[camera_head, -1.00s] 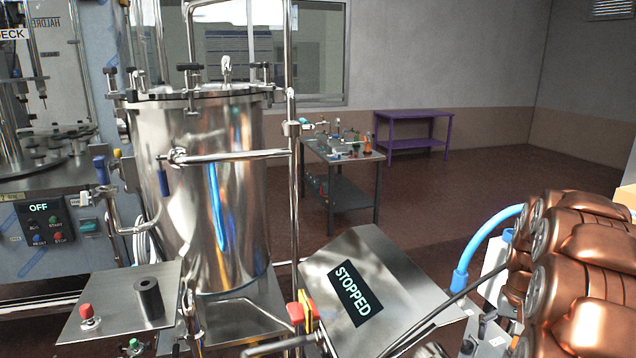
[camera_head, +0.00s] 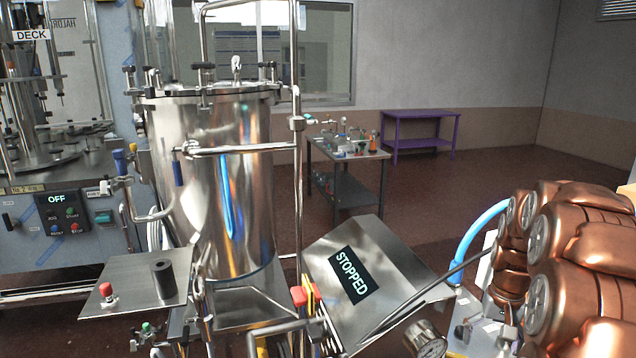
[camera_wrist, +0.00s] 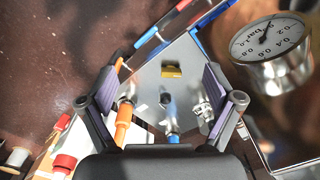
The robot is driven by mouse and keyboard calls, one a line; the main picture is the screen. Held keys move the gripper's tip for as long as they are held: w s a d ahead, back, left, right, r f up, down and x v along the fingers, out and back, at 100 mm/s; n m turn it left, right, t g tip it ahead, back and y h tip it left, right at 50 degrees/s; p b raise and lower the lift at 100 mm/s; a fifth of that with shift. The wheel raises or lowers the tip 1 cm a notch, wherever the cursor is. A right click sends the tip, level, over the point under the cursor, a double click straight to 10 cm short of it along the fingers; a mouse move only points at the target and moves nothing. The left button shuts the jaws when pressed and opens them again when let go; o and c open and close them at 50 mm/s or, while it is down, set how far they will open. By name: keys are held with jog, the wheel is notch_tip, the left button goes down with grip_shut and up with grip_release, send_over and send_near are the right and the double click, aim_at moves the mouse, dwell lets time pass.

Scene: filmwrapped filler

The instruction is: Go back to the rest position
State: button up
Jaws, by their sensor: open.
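My gripper (camera_wrist: 160,85) shows in the wrist view with its two purple-padded fingers spread apart and nothing between them. Beyond the fingers is a grey metal surface with an orange fitting (camera_wrist: 123,122), a blue-ended fitting (camera_wrist: 172,128) and a small yellow part (camera_wrist: 171,71). I cannot tell how far these are from the fingertips. In the head view my copper-coloured arm fills the lower right, and my gripper is not seen there.
A steel tank (camera_head: 222,190) with pipes stands left of centre. A tilted panel reading STOPPED (camera_head: 352,277) and a pressure gauge (camera_head: 425,342) are close by; the gauge also shows in the wrist view (camera_wrist: 268,42). A side table (camera_head: 349,156) and purple bench (camera_head: 418,114) stand behind, with open floor around.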

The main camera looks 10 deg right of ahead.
jog(key=s+a+r+n, duration=0.2)
jog(key=s+a, duration=0.1)
jog(key=a, duration=0.6)
jog(key=s+a+r+n, duration=0.1)
jog(key=s+a, duration=0.3)
jog(key=a, duration=0.5)
jog(key=s+a+n, duration=0.2)
jog(key=s+a, duration=0.3)
jog(key=s, duration=0.3)
jog(key=s+a+f+n+g+b, duration=0.1)
jog(key=s+a, duration=0.4)
jog(key=s, duration=0.3)
jog(key=shift+a+f+n+g, duration=0.15)
jog(key=shift+a+n+g, duration=0.15)
jog(key=shift+a+n, duration=0.1)
